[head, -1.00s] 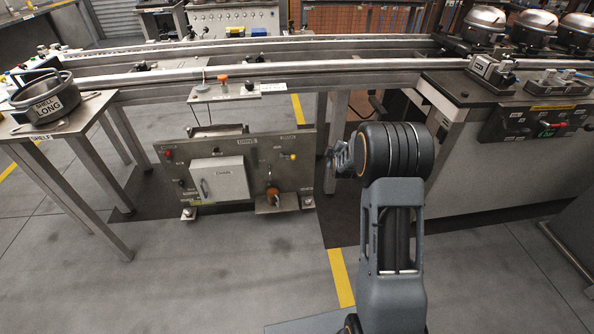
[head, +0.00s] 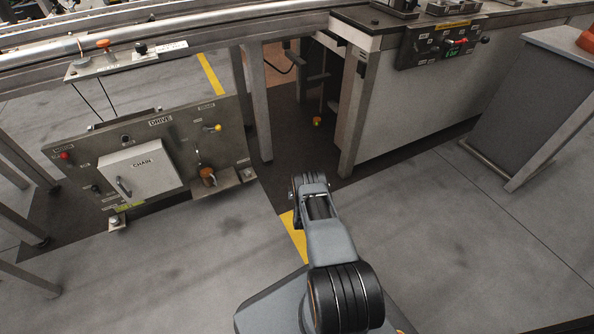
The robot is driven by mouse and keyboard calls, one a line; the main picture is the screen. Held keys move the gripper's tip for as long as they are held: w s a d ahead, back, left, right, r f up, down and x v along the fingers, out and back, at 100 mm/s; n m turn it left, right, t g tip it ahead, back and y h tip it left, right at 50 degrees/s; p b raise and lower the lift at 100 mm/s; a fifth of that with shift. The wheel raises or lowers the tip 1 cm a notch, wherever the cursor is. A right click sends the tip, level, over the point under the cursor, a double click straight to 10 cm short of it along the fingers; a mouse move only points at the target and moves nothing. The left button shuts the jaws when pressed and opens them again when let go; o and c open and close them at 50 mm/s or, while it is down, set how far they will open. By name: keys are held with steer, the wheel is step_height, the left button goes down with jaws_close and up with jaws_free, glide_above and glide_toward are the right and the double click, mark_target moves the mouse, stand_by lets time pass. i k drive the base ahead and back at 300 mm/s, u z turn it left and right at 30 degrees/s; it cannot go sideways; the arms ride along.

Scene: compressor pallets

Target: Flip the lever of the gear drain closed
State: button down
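The DRIVE panel (head: 232,148) stands tilted in the picture at the left, below the conveyor rail. A small fitting (head: 197,153) sits low on it, above an orange-brown cup (head: 208,178) on a small ledge. This may be the gear drain, but its label and lever position are too small to read. A yellow knob (head: 216,128) sits at the panel's upper right. My arm reaches up from the bottom middle. Its far end, with my gripper (head: 297,190), is over the floor right of the panel, apart from it. The fingers cannot be made out.
A white CHAIN box (head: 140,172) juts from the panel. A shelf with an orange knob (head: 103,44) is above it. A bench (head: 425,100) with a control box (head: 440,43) is at the right. Another yellow knob (head: 317,121) is beneath the rail. Open floor (head: 400,200) lies in front.

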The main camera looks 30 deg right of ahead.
mark_target(218, 127)
steer(key=u, duration=1.6)
steer(key=i, duration=1.15)
steer(key=z, duration=1.5)
